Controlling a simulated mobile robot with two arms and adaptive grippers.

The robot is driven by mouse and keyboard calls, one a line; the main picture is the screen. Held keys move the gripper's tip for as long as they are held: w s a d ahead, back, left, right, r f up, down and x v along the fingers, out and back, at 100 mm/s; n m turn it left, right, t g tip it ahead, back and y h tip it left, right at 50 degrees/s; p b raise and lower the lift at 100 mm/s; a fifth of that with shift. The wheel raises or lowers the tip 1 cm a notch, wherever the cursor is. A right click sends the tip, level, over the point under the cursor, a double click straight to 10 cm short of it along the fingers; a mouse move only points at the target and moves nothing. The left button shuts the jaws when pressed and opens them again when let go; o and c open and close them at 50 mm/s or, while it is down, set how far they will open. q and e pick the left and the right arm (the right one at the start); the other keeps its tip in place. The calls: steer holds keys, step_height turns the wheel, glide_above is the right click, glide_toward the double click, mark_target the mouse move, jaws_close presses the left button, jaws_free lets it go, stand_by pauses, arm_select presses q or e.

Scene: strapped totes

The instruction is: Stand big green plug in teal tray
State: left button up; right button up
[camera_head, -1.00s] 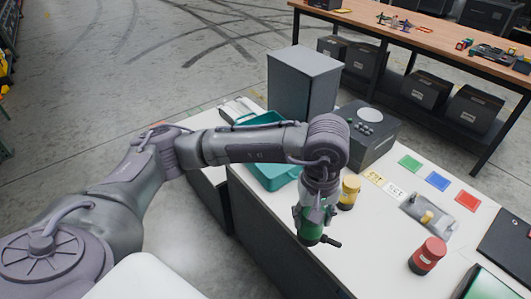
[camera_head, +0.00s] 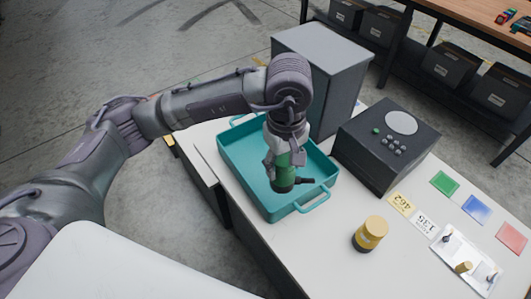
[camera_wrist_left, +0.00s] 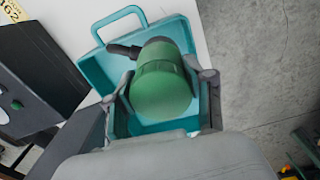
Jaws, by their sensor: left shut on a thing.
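The big green plug (camera_head: 284,179) is a green cylinder with a dark end and a short black side stub. My left gripper (camera_head: 284,160) is shut on it and holds it over the teal tray (camera_head: 240,166), near the tray's handle end. In the left wrist view the plug (camera_wrist_left: 160,84) sits between the two fingers (camera_wrist_left: 164,90), with the teal tray (camera_wrist_left: 177,28) behind it. Whether the plug's lower end touches the tray floor cannot be told. The tray is otherwise empty where it shows. My right gripper is not in view.
A grey box (camera_head: 335,75) stands behind the tray. A dark device with buttons (camera_head: 388,140) is to its right. A yellow plug (camera_head: 370,234) stands in front of the device. Number cards and green, blue and red squares lie at the right. The white table is clear around the yellow plug.

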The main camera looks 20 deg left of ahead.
arm_select(q)
steer(key=w+d+r+n+b, duration=0.1)
steer(key=w+d+n, duration=0.2)
steer(key=d+n, duration=0.7)
steer(key=shift+n, duration=0.6)
steer(key=a+f+p, duration=0.1)
steer(key=a+f, duration=0.2)
steer(key=w+a+f+p, duration=0.1)
steer(key=a+f+p, duration=0.1)
steer(key=a+f, duration=0.2)
steer(key=w+a+f+p, duration=0.1)
steer(key=a+f+p, duration=0.1)
steer(key=a+f, duration=0.1)
steer(key=shift+a+f, duration=0.15)
steer(key=shift+a, duration=0.15)
steer(key=shift+f, duration=0.15)
steer(key=shift+f, duration=0.1)
steer(key=o, duration=0.9)
steer(key=shift+f, duration=0.15)
steer(key=o, duration=0.5)
